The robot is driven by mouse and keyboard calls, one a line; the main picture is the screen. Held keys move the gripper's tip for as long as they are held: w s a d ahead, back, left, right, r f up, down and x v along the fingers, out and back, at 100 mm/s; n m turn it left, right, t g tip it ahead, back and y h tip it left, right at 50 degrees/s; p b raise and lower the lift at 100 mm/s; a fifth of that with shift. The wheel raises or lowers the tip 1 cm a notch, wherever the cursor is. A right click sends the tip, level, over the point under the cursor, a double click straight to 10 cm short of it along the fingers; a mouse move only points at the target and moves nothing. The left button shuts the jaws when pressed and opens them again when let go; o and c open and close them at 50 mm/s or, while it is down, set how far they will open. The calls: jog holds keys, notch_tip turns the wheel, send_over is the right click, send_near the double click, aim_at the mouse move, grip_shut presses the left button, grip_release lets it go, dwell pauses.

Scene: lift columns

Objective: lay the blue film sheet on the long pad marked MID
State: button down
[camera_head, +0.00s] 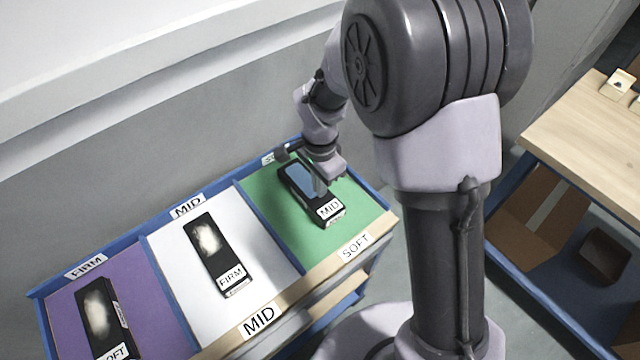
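The long black pad marked MID (325,221) lies in the green compartment (352,208), which bears a SOFT label on its front edge. The blue film sheet (303,177) shows over the far part of this pad. I cannot tell whether it rests on the pad or is just above it. My gripper (319,188) is right at the sheet, pointing down, and partly hides the sheet and pad. Its fingers are too small and covered to show whether they are open or shut.
A long pad marked FIRM (219,266) lies in the white compartment labelled MID. A long pad marked SOFT (105,325) lies in the purple compartment labelled FIRM. A blue-rimmed frame encloses the compartments, against a grey wall. A wooden table (583,140) stands at right.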

dwell(0.3)
jog(key=c, duration=1.6)
grip_release()
jog(key=shift+f, duration=0.1)
jog(key=shift+o, duration=0.3)
jog(key=o, duration=0.4)
jog(key=shift+o, duration=0.2)
notch_tip(320, 180, up, 8)
jog(key=p, duration=0.5)
jog(key=shift+f, duration=0.15)
jog(key=shift+f, duration=0.1)
